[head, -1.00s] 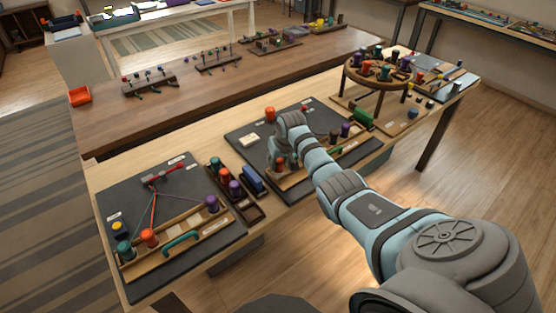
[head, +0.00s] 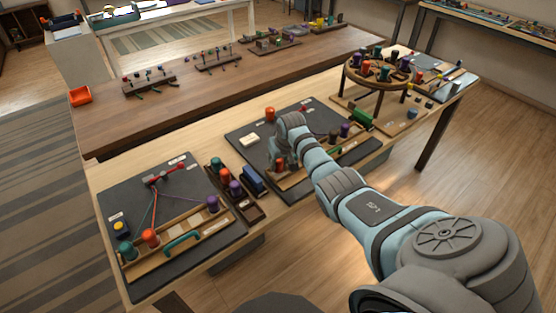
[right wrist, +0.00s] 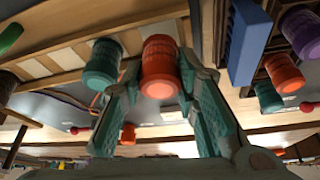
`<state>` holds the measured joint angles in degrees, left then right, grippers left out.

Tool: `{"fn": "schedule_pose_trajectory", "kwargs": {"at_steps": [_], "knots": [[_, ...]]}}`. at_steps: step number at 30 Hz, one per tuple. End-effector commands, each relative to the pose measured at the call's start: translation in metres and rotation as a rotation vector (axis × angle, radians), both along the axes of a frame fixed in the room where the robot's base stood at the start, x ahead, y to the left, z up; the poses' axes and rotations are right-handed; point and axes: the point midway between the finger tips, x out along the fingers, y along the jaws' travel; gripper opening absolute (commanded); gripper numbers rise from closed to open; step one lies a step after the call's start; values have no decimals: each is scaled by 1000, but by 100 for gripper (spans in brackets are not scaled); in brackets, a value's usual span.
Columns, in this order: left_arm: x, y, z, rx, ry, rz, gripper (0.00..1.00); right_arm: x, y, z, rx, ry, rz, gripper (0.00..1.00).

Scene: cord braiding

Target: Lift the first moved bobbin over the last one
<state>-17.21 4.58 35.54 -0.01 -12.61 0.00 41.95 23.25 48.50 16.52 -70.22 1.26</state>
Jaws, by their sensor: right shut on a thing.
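My right gripper (right wrist: 158,78) is shut on an orange bobbin (right wrist: 160,68), with one finger on each side of it. A teal bobbin (right wrist: 103,64) stands close beside it, left of the fingers in the right wrist view. In the head view the right arm reaches down to the middle dark board (head: 240,149), and the held orange bobbin (head: 280,164) shows only partly beside the wrist. A dark bobbin (head: 333,137) and a purple bobbin (head: 345,130) stand farther right on that board's rack. Part of the rack is hidden by the arm. My left gripper is not in view.
The left board (head: 200,258) carries teal, orange and purple bobbins with cords to a red clamp (head: 165,174). A tray of bobbins (head: 252,215) and a blue block (head: 252,181) lie between the boards. A round braiding stand (head: 350,82) is at the right.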

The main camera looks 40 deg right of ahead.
Motion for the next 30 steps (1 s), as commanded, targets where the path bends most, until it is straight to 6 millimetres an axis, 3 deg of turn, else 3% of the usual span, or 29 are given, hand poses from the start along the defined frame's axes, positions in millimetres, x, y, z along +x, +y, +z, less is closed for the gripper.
{"fn": "schedule_pose_trajectory", "kwargs": {"at_steps": [30], "knots": [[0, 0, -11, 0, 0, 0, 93, 0, 0, -17, 0, 0, 0, 0]]}}
